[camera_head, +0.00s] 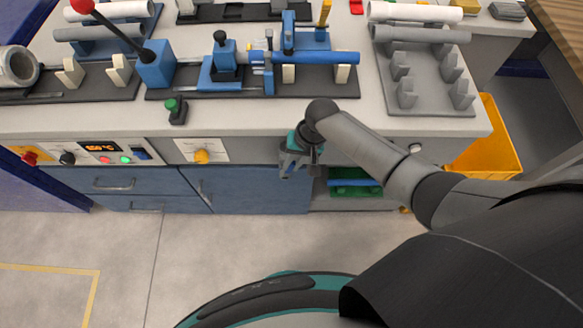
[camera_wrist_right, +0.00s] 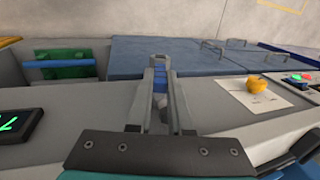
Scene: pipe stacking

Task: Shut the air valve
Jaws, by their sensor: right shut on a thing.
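The yellow knob (camera_head: 201,156) sits on a white label plate on the bench's front face, left of my right gripper. It also shows right of the fingers in the right wrist view (camera_wrist_right: 257,83); I take it for the air valve. My right gripper (camera_head: 295,163) hangs at the bench's front edge, apart from that knob, with its fingers (camera_wrist_right: 160,62) close together. A narrow blue patch and a small pale grey part show between the fingers; what they hold is not clear. My left gripper is out of view.
A control panel (camera_head: 103,152) with a display and buttons is further left. Blue drawers (camera_head: 240,190) lie below. A green tray with a blue bar (camera_head: 352,183) sits on the shelf to the right. Pipes and blue clamps stand on the bench top. A yellow bin (camera_head: 487,145) is at right.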

